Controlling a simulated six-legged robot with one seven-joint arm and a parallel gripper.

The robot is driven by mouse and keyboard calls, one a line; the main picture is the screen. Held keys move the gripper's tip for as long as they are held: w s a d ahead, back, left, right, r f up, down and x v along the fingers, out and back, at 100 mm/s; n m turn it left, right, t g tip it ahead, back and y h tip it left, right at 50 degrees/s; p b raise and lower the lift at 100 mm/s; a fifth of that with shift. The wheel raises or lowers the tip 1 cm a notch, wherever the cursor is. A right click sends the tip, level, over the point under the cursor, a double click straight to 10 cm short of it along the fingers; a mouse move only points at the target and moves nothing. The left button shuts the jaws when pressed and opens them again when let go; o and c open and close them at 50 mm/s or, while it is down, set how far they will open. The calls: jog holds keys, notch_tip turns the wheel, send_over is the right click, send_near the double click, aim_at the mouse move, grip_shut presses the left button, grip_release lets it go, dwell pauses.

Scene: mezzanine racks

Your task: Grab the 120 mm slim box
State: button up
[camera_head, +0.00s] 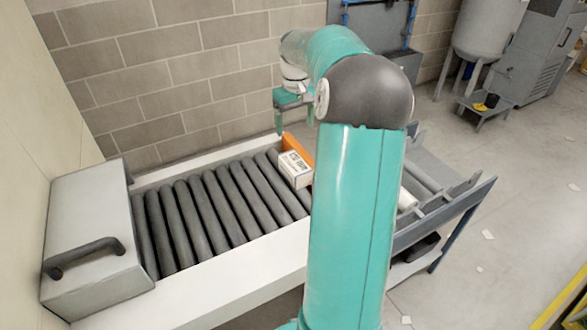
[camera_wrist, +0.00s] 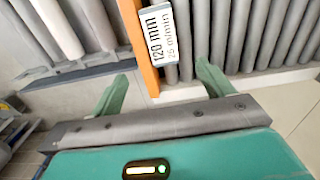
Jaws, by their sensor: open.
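The slim box (camera_head: 295,169) is small and white with dark print, lying on the roller conveyor (camera_head: 205,205) against an orange strip (camera_head: 297,147). In the wrist view its label (camera_wrist: 161,35) reads "120 mm" above smaller print, and the orange strip (camera_wrist: 138,45) runs along its left side. My gripper (camera_wrist: 160,88) is open, its two green fingers apart, with the near end of the box and strip ahead between them. Nothing is held. In the head view my arm hides part of the conveyor, and only one finger (camera_head: 279,122) shows clearly, above and behind the box.
A grey housing with a dark handle (camera_head: 90,250) closes the conveyor's left end. A brick wall (camera_head: 180,70) stands behind. White side rails (camera_head: 190,295) edge the rollers. The rollers left of the box are clear. Open floor (camera_head: 500,210) lies to the right.

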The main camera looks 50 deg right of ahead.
send_over(294, 161)
notch_tip(294, 161, down, 6)
jog(key=shift+s+d+f, duration=0.1)
jog(key=shift+s+f, duration=0.05)
jog(key=shift+f, duration=0.05)
jog(key=shift+w+f, duration=0.2)
jog(key=shift+f, duration=2.85)
jog(key=c, duration=1.6)
jog(key=shift+o, duration=0.2)
jog(key=shift+r, duration=0.1)
